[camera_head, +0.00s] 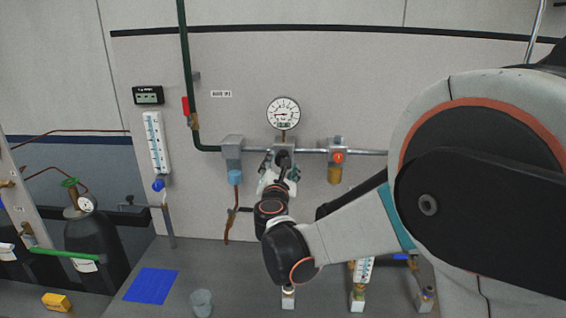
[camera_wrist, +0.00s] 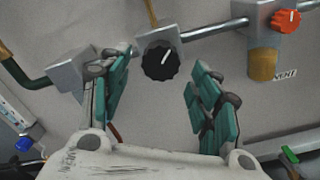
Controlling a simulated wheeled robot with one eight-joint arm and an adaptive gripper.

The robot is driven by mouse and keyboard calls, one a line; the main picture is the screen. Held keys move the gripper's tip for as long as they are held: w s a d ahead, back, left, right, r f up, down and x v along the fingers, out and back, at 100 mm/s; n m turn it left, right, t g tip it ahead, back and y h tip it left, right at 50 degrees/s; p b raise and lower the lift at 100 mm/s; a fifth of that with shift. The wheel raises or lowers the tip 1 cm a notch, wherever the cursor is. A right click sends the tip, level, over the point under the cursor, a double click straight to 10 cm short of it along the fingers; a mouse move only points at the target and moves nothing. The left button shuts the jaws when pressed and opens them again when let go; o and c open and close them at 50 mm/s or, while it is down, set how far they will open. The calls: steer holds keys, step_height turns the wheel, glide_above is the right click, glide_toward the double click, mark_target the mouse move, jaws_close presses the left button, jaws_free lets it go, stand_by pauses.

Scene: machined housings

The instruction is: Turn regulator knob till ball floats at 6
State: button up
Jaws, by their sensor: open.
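The regulator's black knob (camera_wrist: 161,61) shows in the wrist view on a grey block in the pipe line, with a white mark pointing up and right. It also shows in the head view (camera_head: 283,158), partly behind my gripper. My gripper (camera_wrist: 158,85) is open, its teal-padded fingers apart on the left and right, with the knob between and beyond them. In the head view my gripper (camera_head: 280,178) is just below the knob. A white scaled flow tube (camera_head: 156,142) with a blue knob hangs at left; its ball is too small to make out.
A round gauge (camera_head: 283,112) sits above the regulator. An orange-red knob (camera_wrist: 286,21) is on the pipe to the right. A second flow tube (camera_head: 364,270) stands low, partly behind my arm. A blue mat (camera_head: 151,285) and grey cup (camera_head: 201,302) lie on the bench.

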steer(key=shift+w, duration=2.6)
steer(key=shift+d, duration=0.1)
steer(key=c, duration=1.1)
